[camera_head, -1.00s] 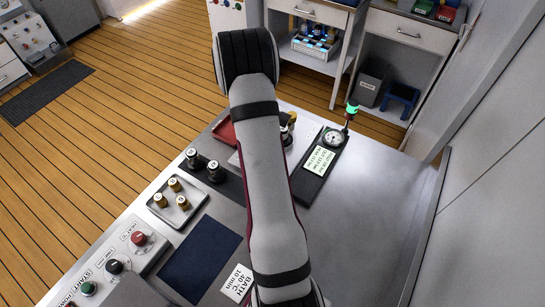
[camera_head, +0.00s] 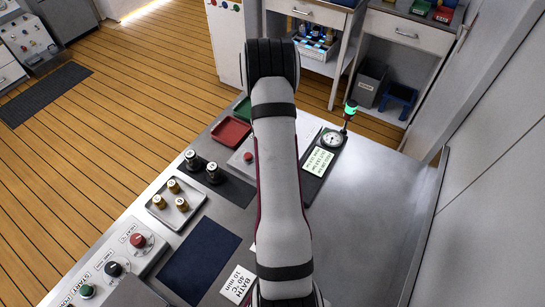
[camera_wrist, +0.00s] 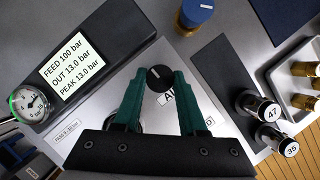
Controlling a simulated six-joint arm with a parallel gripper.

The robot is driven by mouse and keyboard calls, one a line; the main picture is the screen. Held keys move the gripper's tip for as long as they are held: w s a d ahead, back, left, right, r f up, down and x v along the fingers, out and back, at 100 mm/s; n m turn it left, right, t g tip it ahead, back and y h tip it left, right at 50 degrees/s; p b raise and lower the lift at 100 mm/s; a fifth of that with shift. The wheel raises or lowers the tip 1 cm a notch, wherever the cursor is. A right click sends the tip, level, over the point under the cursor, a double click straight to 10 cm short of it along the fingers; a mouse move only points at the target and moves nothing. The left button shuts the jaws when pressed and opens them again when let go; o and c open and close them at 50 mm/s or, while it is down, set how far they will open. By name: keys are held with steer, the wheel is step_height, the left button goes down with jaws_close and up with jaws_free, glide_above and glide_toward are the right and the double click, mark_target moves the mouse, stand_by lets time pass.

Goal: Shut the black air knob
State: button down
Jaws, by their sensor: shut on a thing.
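The black air knob (camera_wrist: 160,77) has a white pointer line on top and sits on the pale fill panel, above a label of which "AI" shows. My gripper (camera_wrist: 161,84) has its teal fingers closed on either side of the knob in the wrist view. The fingers hide the rest of the label and part of the panel. In the head view my arm hides the gripper and the knob. The gauge (camera_wrist: 30,103) stands beside a display (camera_wrist: 71,66) reading FEED 100 bar, OUT 13.0 bar, PEAK 13.0 bar.
A blue-topped brass part (camera_wrist: 196,12) is near the knob. Black cylinders 47 (camera_wrist: 259,107) and 35 (camera_wrist: 279,141) stand to the right. A red tray (camera_head: 231,132) and a green-lit beacon (camera_head: 351,108) flank my arm. The bench's right side is clear.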

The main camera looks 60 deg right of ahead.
steer(key=shift+m, duration=0.3)
stand_by(0.4)
steer(key=shift+c, duration=2.4)
jaws_free()
steer(key=v, duration=1.6)
steer(key=shift+s, duration=0.15)
